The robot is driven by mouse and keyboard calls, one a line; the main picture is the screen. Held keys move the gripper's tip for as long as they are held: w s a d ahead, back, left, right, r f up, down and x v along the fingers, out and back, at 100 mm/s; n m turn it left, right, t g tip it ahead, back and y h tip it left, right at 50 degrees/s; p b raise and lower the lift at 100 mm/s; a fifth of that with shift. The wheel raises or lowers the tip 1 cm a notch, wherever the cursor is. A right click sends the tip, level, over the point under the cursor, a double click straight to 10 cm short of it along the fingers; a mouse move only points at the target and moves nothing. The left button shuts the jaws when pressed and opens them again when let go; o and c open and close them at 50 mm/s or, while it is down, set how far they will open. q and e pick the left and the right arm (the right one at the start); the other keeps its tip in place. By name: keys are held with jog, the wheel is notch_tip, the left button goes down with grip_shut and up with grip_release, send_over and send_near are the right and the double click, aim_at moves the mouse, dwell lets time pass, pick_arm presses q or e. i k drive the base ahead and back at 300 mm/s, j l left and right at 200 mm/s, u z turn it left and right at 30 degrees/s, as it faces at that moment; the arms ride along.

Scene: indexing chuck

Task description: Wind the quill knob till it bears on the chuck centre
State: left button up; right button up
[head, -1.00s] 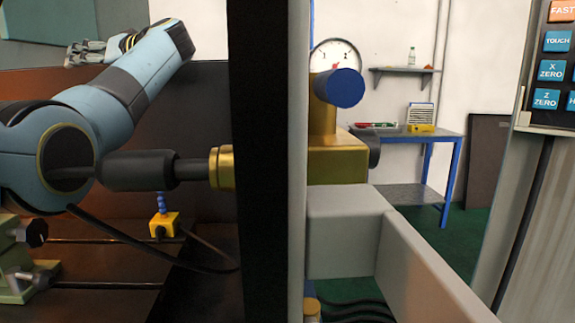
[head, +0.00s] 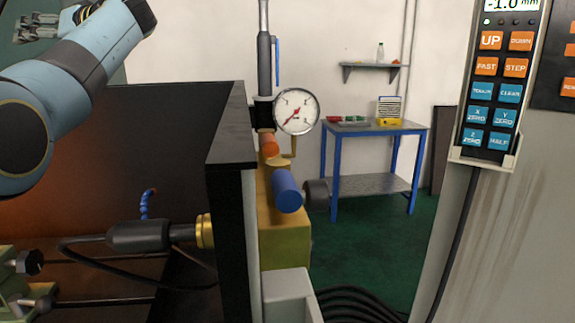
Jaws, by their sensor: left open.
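My left gripper (head: 25,27) is at the upper left of the head view, small and partly hidden by its own arm, with its grey fingers open. It is far to the left of the brass-coloured body (head: 283,232) near the middle and touches nothing that I can see. That body carries a blue cylinder (head: 287,190), an orange knob (head: 269,145) and a dark round knob (head: 316,194) on its right side. I cannot tell which of these is the quill knob. I cannot make out the chuck or its centre. My right gripper is not in view.
A dial gauge (head: 296,112) stands above the brass-coloured body. A black panel edge (head: 232,125) rises to its left. A dark cylinder with a gold collar (head: 140,236) lies left of it. A button pendant (head: 490,90) hangs at right. A blue bench (head: 375,130) stands behind.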

aim_at(30, 264)
jog(key=k+l, duration=0.1)
jog(key=k, duration=0.35)
jog(key=k+l, duration=0.1)
jog(key=k, duration=0.35)
jog(key=k+l, duration=0.15)
jog(key=k, duration=0.35)
